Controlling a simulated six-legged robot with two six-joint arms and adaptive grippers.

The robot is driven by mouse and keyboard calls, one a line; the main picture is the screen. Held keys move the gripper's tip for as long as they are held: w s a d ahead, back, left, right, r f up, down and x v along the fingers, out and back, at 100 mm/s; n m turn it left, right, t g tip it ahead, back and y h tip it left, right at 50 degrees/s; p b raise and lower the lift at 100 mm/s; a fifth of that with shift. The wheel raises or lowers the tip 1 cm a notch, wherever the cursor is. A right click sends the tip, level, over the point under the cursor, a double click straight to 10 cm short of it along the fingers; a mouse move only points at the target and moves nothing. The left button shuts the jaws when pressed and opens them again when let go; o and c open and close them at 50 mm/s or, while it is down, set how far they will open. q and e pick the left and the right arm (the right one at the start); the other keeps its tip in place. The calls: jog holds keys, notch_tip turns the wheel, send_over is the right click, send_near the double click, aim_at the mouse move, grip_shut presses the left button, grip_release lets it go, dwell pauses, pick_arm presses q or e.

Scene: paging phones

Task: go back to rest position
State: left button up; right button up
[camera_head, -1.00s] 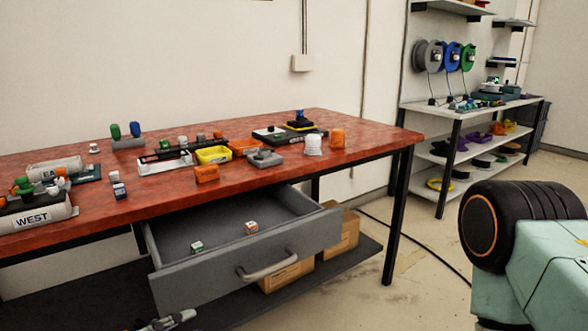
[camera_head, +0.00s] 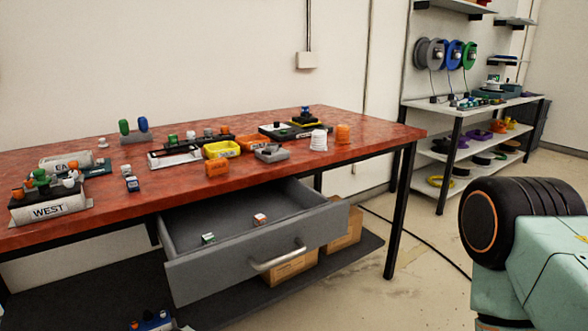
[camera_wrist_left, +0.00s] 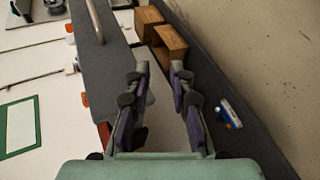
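My left gripper (camera_wrist_left: 161,76) shows in the left wrist view. Its two fingers are apart with nothing between them, above the floor and the dark lower shelf. The grey drawer (camera_head: 250,258) under the red table is pulled open, and its handle (camera_head: 278,256) is clear of any gripper. Inside the drawer lie two small cubes, a green-and-white one (camera_head: 208,238) and an orange-and-white one (camera_head: 260,219). My right gripper is in neither current view.
The red table (camera_head: 130,208) holds several knobs, trays and a block labelled WEST (camera_head: 50,210). Cardboard boxes (camera_head: 290,267) sit on the dark lower shelf (camera_head: 235,305). A small blue-and-white thing (camera_wrist_left: 230,113) lies there too. Floor right of the table is open, crossed by a cable.

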pick_arm(q)
jog(key=s+a+f+m+g+y+p, duration=0.1)
jog(key=s+f+m+g+y, duration=0.1)
jog(key=s+f, duration=0.3)
jog(key=s+a+f+m+g+y+p, duration=0.1)
jog(key=s+f+m+g, duration=0.4)
jog(key=s, duration=0.6)
jog(key=s+a+f+m+g+y+p, duration=0.1)
jog(key=s+f+m+g+y, duration=0.2)
jog(key=s, duration=0.5)
notch_tip(320, 180, down, 2)
jog(key=shift+f+m+g, duration=0.2)
jog(key=shift+m+g, duration=0.2)
jog(key=shift+m, duration=0.1)
pick_arm(e)
notch_tip(320, 180, up, 4)
jog(key=shift+w+f, duration=0.1)
jog(key=shift+f, duration=0.1)
